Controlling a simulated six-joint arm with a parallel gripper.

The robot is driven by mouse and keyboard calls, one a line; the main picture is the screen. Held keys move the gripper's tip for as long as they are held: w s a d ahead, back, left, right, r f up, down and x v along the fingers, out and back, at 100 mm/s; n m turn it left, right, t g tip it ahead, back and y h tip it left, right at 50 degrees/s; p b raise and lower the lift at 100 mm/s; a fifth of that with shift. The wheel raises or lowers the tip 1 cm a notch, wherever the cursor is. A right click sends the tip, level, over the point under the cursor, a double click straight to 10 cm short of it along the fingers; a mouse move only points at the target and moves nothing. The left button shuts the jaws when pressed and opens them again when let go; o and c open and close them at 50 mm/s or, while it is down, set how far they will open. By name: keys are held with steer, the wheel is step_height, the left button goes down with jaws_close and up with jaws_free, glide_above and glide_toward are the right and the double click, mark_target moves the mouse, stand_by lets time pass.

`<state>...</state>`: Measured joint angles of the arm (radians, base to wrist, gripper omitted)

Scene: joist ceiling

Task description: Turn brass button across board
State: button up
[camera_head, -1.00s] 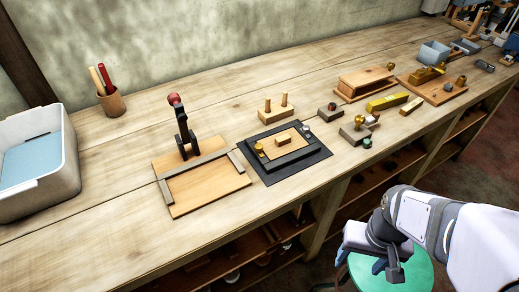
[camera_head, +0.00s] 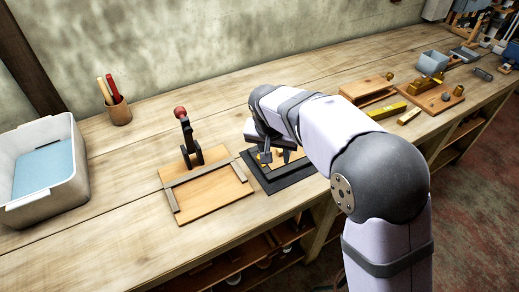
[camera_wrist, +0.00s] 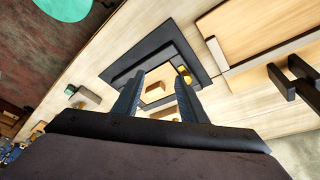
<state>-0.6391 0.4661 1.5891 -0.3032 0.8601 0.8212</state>
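A brass button (camera_wrist: 184,72) sits at the edge of a small wooden board (camera_wrist: 151,97) set in a black stepped frame (camera_wrist: 168,33). A wooden block (camera_wrist: 155,87) stands on the board. My gripper (camera_wrist: 160,78) is open and empty, fingers pointing down at the board. In the wrist view the button lies near the right fingertip; I cannot tell whether they touch.
A wooden fixture (camera_head: 210,192) with a red-knobbed dark lever (camera_head: 187,135) stands just left of the frame. Farther left are a pencil cup (camera_head: 118,112) and a white bin (camera_head: 75,165). Brass and wooden items (camera_head: 386,110) lie to the right.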

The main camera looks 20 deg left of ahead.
steer(key=a+r, duration=0.1)
steer(key=a, duration=0.5)
steer(key=shift+t, duration=0.4)
steer(key=shift+w+p+x, duration=0.2)
steer(key=shift+p+x, duration=0.6)
steer(key=shift+x, duration=1.05)
steer(key=shift+w+p+x, duration=0.15)
steer(key=shift+p+x, duration=0.6)
steer(key=shift+x, duration=1.1)
steer(key=shift+r, duration=0.15)
jaws_close()
